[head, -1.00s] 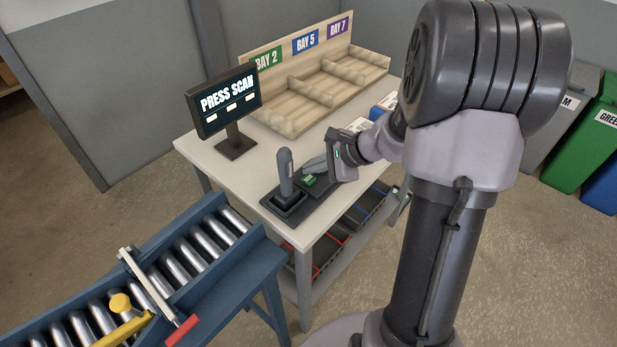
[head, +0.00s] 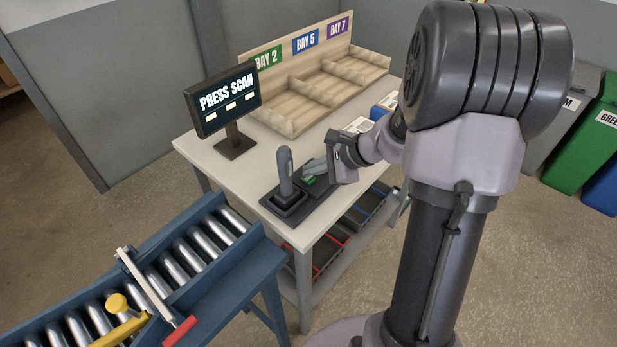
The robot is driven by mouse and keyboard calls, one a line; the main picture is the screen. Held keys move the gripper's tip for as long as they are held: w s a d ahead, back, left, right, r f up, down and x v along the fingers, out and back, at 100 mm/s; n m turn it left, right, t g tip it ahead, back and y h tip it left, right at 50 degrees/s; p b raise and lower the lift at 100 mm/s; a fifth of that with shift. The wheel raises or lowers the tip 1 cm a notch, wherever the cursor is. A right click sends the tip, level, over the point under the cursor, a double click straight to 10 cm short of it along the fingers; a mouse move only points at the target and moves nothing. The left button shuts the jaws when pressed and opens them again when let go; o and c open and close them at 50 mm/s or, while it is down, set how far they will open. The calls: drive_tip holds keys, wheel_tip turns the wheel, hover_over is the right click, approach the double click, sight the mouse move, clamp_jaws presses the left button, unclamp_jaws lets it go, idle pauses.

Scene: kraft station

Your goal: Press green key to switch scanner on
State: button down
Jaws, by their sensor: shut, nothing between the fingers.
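The green key (head: 309,181) sits on a dark pad on the white table, right of the scanner. My gripper (head: 308,173) is shut and empty, its fingertips right at the key and partly covering it. I cannot tell whether the fingertips touch the key. The scanner (head: 285,172) stands upright in its dark holder (head: 289,203) at the table's front corner. The screen (head: 228,101) on the table reads "PRESS SCAN".
A wooden sorter (head: 285,121) marked BAY 2, BAY 5 and BAY 7 stands along the table's back. A blue roller conveyor (head: 262,262) is at the lower left. Bins with red and blue edges sit on the shelf below.

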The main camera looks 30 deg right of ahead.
sight(312, 179)
drive_tip(key=shift+f+b, duration=0.55)
idle(0.4)
drive_tip(key=shift+r+p, duration=0.7)
drive_tip(key=shift+r, duration=0.25)
wheel_tip(312, 179, up, 5)
drive_tip(key=p, duration=0.4)
drive_tip(key=shift+r, duration=0.1)
idle(0.6)
